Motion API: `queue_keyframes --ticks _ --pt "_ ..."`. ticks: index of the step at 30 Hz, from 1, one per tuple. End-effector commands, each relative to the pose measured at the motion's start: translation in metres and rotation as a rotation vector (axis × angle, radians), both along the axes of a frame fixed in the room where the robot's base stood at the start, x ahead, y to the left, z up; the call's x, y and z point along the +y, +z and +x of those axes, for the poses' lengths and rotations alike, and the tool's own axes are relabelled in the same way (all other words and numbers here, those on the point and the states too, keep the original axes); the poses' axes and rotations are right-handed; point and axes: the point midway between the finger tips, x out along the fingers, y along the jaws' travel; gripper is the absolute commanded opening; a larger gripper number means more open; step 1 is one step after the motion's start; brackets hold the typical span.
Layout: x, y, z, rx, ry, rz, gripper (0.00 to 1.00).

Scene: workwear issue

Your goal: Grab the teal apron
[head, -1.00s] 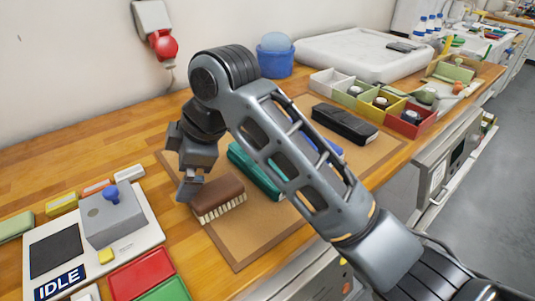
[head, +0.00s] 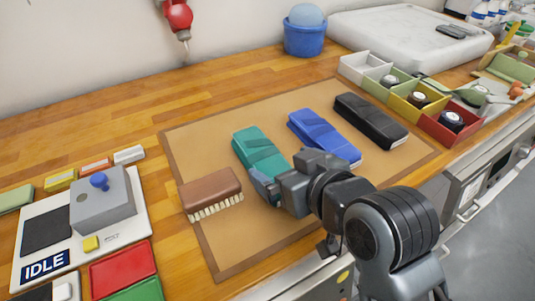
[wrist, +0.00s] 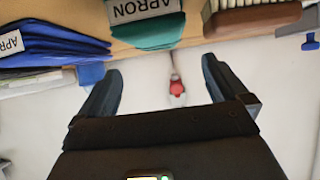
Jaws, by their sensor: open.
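The folded teal apron (head: 260,150) lies on the brown mat (head: 290,228), between the brush and the blue apron. In the wrist view the teal apron (wrist: 148,37) is at the top, with a white label reading APRON. My gripper (head: 262,187) is at the near end of the teal apron, partly covering that end. In the wrist view my gripper (wrist: 161,72) has its two fingers apart with nothing between them. The teal apron appears ahead of the fingertips; I cannot tell whether they touch.
A blue apron (head: 325,137) and a black folded item (head: 370,121) lie to the right on the mat. A brown brush (head: 211,193) lies to the left. Coloured bins (head: 449,133) stand at the right, a panel marked IDLE (head: 45,262) at the left.

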Motion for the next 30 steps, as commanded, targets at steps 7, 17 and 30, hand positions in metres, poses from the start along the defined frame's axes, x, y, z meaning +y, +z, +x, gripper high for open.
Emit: queue_keyframes --ticks 7,17,30 --pt "0.013 -0.011 0.019 0.000 0.002 -0.003 1.00" --pt "0.032 -0.031 0.051 0.001 0.004 -0.004 1.00" --pt "0.035 -0.034 0.055 0.000 0.004 -0.003 0.88"
